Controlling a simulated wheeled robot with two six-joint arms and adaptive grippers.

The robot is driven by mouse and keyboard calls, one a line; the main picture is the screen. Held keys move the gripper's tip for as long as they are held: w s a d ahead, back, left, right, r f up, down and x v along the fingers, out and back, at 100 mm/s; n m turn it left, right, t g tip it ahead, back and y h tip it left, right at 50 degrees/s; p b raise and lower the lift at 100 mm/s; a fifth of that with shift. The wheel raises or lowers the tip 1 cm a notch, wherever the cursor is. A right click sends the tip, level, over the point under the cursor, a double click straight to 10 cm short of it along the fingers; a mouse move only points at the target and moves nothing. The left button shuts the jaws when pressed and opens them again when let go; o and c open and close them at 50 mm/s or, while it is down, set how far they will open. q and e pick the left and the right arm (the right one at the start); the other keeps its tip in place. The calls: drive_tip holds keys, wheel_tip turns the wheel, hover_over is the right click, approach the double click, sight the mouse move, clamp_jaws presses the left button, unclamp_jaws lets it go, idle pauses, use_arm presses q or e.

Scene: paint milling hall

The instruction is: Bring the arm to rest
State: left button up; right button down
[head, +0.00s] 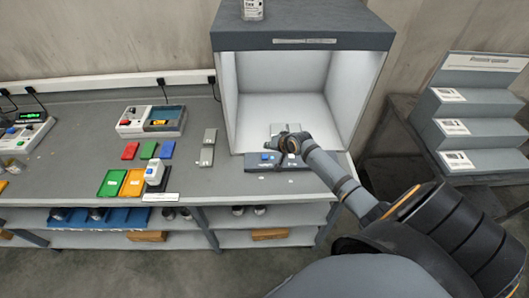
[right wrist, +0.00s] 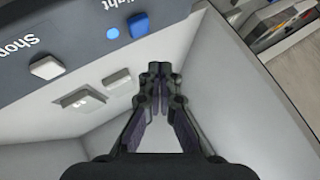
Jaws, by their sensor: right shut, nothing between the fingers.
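My right arm (head: 332,168) reaches in from the lower right of the head view to the front of the white light booth (head: 343,95). My right gripper (head: 283,141) is over the booth's front control strip (head: 252,164); it also shows in the right wrist view (right wrist: 160,75), with its fingers together and nothing between them. The strip carries a blue button (right wrist: 138,25) marked with "light", a white button (right wrist: 46,67) marked "Shop" and a blue dot (right wrist: 113,33). I cannot tell whether the fingers touch anything. My left gripper is not in view.
Left of the booth, the grey bench (head: 60,172) carries a white device (head: 150,121), colored cards, green (head: 113,183) and orange (head: 134,182) trays and grey panels (head: 207,155). A grey stepped rack (head: 472,120) stands at right. The booth's walls border the gripper.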

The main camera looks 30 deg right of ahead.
wheel_tip(320, 180, up, 2)
drive_tip(key=shift+r+p, duration=0.25)
drive_tip(key=shift+p, duration=0.6)
